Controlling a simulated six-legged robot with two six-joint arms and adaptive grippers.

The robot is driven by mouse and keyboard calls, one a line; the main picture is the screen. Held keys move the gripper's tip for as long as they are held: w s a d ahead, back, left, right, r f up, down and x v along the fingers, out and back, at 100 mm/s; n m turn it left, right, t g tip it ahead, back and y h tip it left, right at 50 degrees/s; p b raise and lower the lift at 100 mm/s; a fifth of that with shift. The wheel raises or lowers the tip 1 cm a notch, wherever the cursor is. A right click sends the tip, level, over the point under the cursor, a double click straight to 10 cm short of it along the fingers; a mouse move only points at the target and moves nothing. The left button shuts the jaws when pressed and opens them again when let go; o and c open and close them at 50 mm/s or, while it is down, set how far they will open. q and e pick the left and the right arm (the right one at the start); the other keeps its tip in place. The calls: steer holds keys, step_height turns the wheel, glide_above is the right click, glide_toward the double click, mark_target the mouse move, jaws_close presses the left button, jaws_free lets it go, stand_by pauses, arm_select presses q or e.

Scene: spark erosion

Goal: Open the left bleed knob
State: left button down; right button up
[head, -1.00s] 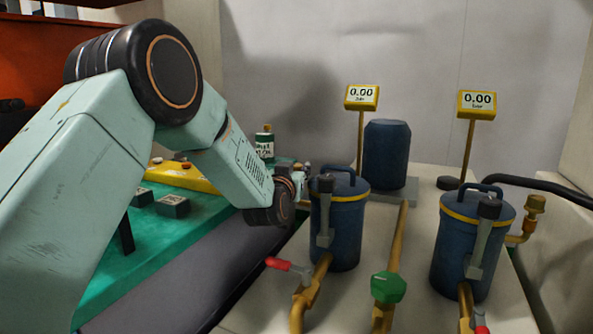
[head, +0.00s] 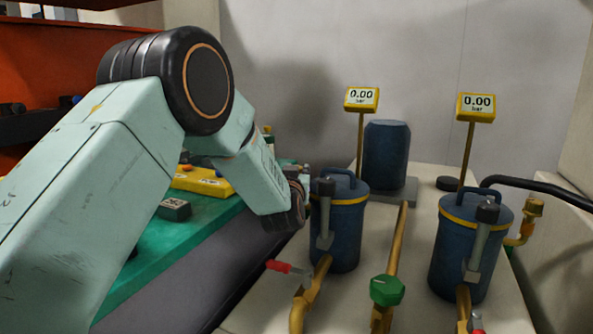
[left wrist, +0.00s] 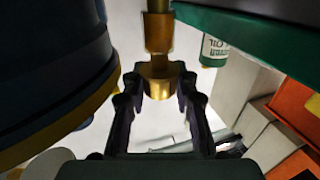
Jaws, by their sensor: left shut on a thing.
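The left canister (head: 338,225) is blue with a yellow band and a top handle. My left arm reaches to its left side in the head view, and the gripper itself is hidden there. In the left wrist view, my left gripper (left wrist: 159,86) is shut on the brass bleed knob (left wrist: 160,76), with one finger on each side. A brass stem (left wrist: 158,30) runs on from the knob. The left canister also fills the left of the left wrist view (left wrist: 50,70). The left gauge (head: 361,98) reads 0.00 bar. My right gripper is not in view.
A right canister (head: 470,245) has its own brass knob (head: 534,207) and a gauge (head: 476,106) reading 0.00 bar. A red-handled valve (head: 279,266) and green knob (head: 387,290) sit on pipes in front. A green bench top (head: 185,240) lies to the left.

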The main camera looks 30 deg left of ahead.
arm_select(q)
steer(key=c, duration=1)
jaws_free()
steer(key=shift+s, duration=0.1)
steer(key=v, duration=1.1)
steer(key=shift+s+d, duration=0.15)
steer(key=shift+s, duration=0.25)
